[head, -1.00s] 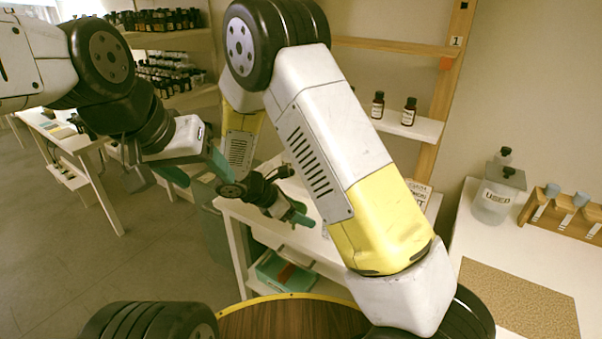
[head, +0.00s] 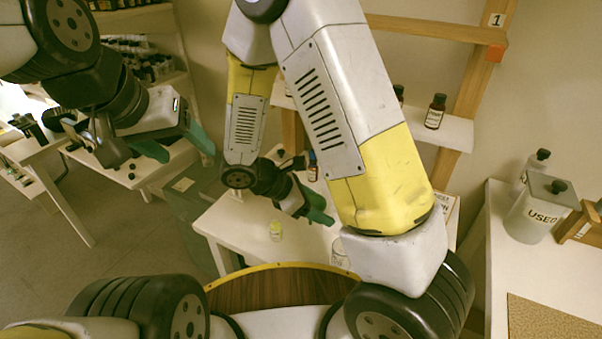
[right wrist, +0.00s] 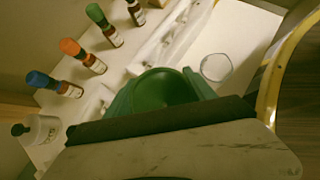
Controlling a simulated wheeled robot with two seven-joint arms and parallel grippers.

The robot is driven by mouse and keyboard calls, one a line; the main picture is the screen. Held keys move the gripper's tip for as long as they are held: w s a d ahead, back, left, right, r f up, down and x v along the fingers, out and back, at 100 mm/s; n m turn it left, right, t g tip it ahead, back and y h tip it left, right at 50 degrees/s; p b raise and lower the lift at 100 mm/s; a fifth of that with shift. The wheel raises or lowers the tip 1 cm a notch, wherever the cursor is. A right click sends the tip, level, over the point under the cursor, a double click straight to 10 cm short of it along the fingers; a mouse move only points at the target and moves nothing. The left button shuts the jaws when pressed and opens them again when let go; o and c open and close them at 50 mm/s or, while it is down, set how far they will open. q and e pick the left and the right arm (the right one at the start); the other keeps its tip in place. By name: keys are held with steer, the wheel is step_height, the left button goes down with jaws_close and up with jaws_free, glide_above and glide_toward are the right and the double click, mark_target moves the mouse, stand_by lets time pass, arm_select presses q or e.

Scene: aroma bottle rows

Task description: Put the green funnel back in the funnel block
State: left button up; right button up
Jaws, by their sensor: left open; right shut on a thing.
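The green funnel (right wrist: 163,90) is between the two green fingers of my right gripper (right wrist: 160,97) in the right wrist view, its round mouth facing the camera. My right gripper (head: 319,208) is over the white table in the head view, where the funnel cannot be told apart from the fingers. My left gripper (head: 178,143) is open and empty at the upper left, away from the table. I cannot clearly make out the funnel block; a long white raised piece (right wrist: 160,40) lies beyond the funnel in the right wrist view, and I cannot tell what it is.
Bottles with blue (right wrist: 40,80), orange (right wrist: 70,47) and green (right wrist: 95,12) caps stand in a row. A clear glass (right wrist: 216,67) is right of the funnel. A USED container (head: 540,215) is at right.

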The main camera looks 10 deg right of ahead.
glide_above(319, 189)
steer(key=a, duration=0.2)
steer(key=shift+f, duration=0.8)
steer(key=shift+s+f, duration=0.15)
steer(key=shift+f, duration=1.5)
steer(key=shift+f, duration=0.15)
steer(key=shift+f, duration=0.3)
steer(key=o, duration=1.5)
steer(key=shift+c, duration=0.2)
steer(key=shift+r, duration=0.1)
